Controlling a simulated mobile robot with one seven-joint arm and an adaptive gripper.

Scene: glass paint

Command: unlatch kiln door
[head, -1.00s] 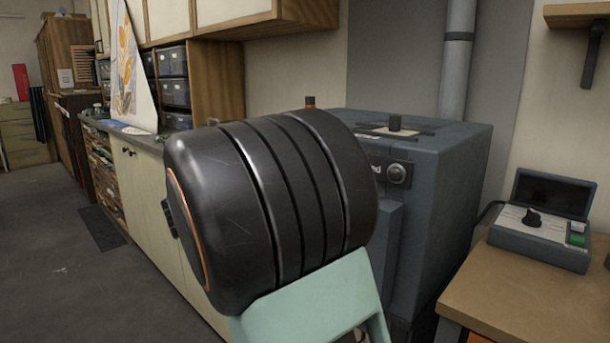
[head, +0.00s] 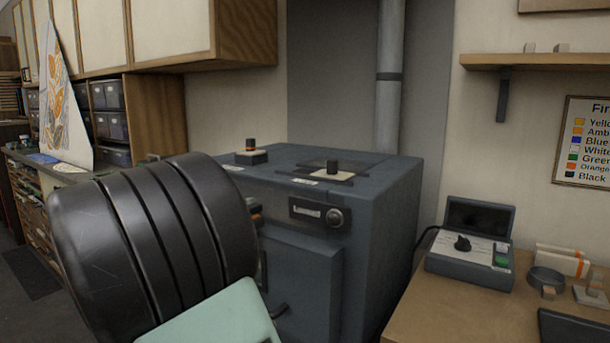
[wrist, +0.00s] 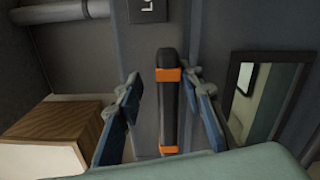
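The grey kiln (head: 390,215) stands against the wall in the head view, with its door (head: 305,285) on the front face. My dark, ribbed arm covers the door's left part, and my gripper is hidden there. A small orange and black piece (head: 257,216) shows just past the arm, at the door's upper left. In the wrist view a black bar with orange bands (wrist: 170,112), seemingly the latch handle, stands between the two blue fingers of my gripper (wrist: 162,80). The fingers are apart, with visible gaps on both sides of the bar.
A wooden table (head: 440,305) at the right holds a control box (head: 470,255) and small items. A flue pipe (head: 389,100) rises behind the kiln. Wall cupboards (head: 170,35) hang at the upper left. A wooden block or cabinet (wrist: 60,125) shows left in the wrist view.

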